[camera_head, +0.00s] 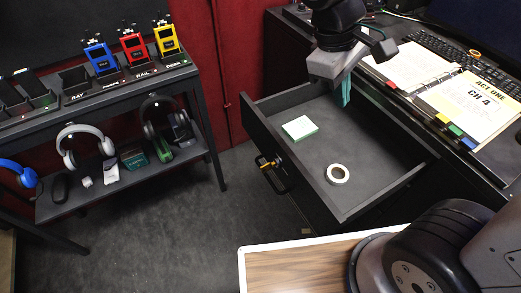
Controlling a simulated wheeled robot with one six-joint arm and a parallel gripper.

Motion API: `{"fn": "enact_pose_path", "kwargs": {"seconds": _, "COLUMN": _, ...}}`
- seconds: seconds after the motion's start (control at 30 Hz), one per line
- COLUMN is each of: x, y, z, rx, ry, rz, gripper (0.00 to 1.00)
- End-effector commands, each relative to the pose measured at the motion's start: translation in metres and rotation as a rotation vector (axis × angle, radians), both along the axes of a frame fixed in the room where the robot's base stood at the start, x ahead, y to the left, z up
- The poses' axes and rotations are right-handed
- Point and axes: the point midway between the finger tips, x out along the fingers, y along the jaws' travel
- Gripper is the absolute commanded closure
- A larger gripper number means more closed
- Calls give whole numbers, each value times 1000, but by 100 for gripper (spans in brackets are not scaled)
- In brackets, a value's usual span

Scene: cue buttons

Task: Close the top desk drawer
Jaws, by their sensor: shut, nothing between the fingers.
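The top desk drawer (300,176) is pulled out from the desk (455,170) and stands open. Its dark front panel faces lower left, with a black handle (273,175) that has a yellow piece on it. Inside lie a green-edged pad of notes (299,128) and a roll of white tape (337,174). My gripper (345,98) points down over the back part of the drawer, near the desk edge. Its teal fingers are together with nothing between them. I cannot tell whether they touch the drawer.
An open binder (440,85) and a keyboard (455,50) lie on the desktop. A black shelf rack (100,95) with radios and headphones stands at the left. A wood-topped surface (300,265) is at the bottom. Floor between rack and drawer is clear.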

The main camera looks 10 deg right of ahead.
Motion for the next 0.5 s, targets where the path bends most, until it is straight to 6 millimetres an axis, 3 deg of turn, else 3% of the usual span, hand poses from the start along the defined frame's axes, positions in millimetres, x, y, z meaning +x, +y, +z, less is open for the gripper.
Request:
{"fn": "enact_pose_path", "kwargs": {"seconds": 0.2, "x": 37, "y": 63, "z": -42, "rx": -142, "ry": 104, "rz": 327, "gripper": 100}}
{"fn": "enact_pose_path", "kwargs": {"seconds": 0.5, "x": 56, "y": 162, "z": -119, "rx": -343, "ry": 227, "rz": 772, "gripper": 100}}
